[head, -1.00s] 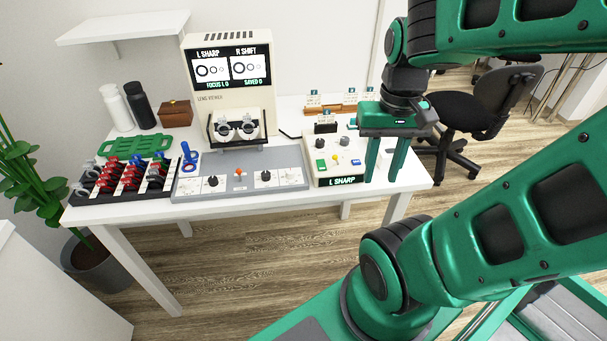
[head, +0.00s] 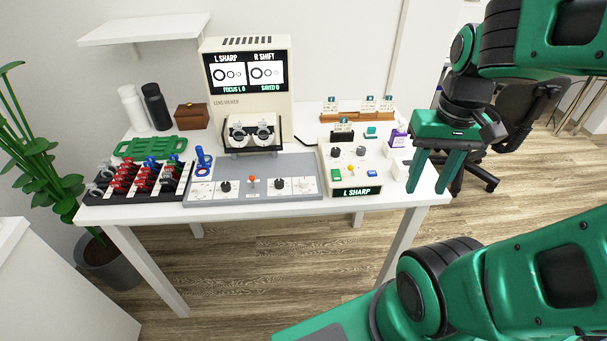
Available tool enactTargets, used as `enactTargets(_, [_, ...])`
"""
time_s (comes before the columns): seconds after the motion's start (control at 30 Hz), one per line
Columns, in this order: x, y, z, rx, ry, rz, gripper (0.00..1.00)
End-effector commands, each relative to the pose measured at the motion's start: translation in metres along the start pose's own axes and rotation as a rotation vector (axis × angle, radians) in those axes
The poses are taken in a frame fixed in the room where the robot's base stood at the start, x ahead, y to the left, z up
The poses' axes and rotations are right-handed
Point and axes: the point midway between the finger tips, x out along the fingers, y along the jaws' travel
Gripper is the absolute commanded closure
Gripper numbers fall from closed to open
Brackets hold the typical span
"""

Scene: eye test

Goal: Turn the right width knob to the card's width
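A grey panel (head: 240,163) lies on the table with a black right knob (head: 279,184) and a black left knob (head: 226,186), each on a white marked plate. Which one the task calls the width knob is too small to read, as are the pointer settings. A small card (head: 344,121) stands in a black holder on the control box; its writing is unreadable. My gripper (head: 427,188) is open and empty, pointing down near the table's right edge. It is well to the right of the right knob and touches nothing visible.
A red-topped lever (head: 252,181) stands between the knobs. The control box (head: 355,191) with buttons and knobs stands between panel and gripper. The lens viewer (head: 222,115) stands behind. A lens rack (head: 138,196) is at left. A purple-and-white box (head: 399,139) stands near my gripper.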

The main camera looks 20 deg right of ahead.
Motion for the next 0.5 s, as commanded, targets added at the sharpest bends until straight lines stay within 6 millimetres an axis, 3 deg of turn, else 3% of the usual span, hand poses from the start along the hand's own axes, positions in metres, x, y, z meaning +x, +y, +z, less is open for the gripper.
enactTargets(0.17, [-0.004, -0.049, -0.051, -0.386, -0.008, -0.002, 0.61])
enactTargets(0.3, [-0.003, -0.109, -0.09, -0.769, -0.009, -0.001, 0.61])
enactTargets(0.5, [0.006, -0.192, -0.121, -1.222, -0.008, 0.005, 0.61])
